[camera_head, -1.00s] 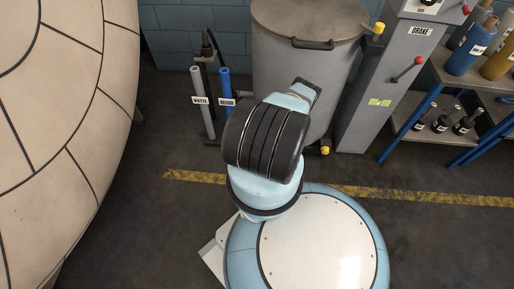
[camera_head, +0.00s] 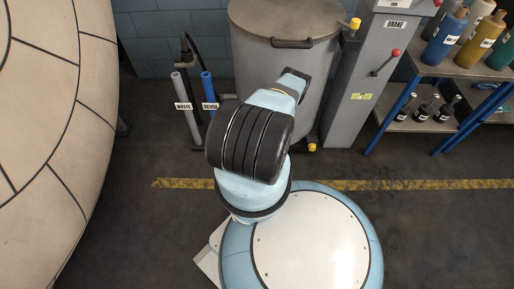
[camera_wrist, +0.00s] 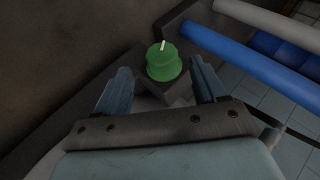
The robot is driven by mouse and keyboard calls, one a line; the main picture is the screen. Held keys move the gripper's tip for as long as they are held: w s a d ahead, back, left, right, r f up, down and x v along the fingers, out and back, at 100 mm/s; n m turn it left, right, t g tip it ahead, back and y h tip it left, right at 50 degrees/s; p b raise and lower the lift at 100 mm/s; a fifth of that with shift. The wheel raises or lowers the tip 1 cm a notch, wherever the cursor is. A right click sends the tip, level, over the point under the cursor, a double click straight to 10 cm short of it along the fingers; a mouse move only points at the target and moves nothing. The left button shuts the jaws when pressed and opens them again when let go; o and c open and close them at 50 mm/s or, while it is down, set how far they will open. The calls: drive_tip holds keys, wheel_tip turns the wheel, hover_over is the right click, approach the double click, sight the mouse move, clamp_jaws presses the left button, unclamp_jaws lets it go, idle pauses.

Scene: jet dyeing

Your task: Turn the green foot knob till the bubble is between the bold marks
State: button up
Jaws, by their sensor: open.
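The green foot knob (camera_wrist: 164,63) shows in the wrist view, upright on a dark block, with a short white mark on its top. My gripper (camera_wrist: 163,86) is open, its two blue-grey fingers on either side of the knob's near side, with gaps to it in the picture. I cannot tell whether the fingertips are level with the knob. In the head view my own arm covers the gripper and the knob. No bubble or bold marks can be made out in either view.
A blue pipe (camera_wrist: 250,65) and a white pipe (camera_wrist: 275,22) run close to the right of the knob. In the head view a large grey drum (camera_head: 285,70) stands behind my arm, beside a grey brake post (camera_head: 372,80). Floor around the yellow line (camera_head: 420,184) is clear.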

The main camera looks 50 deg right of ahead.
drive_tip(key=v, duration=0.9)
drive_tip(key=shift+s+r, duration=0.1)
drive_tip(key=shift+s, duration=0.1)
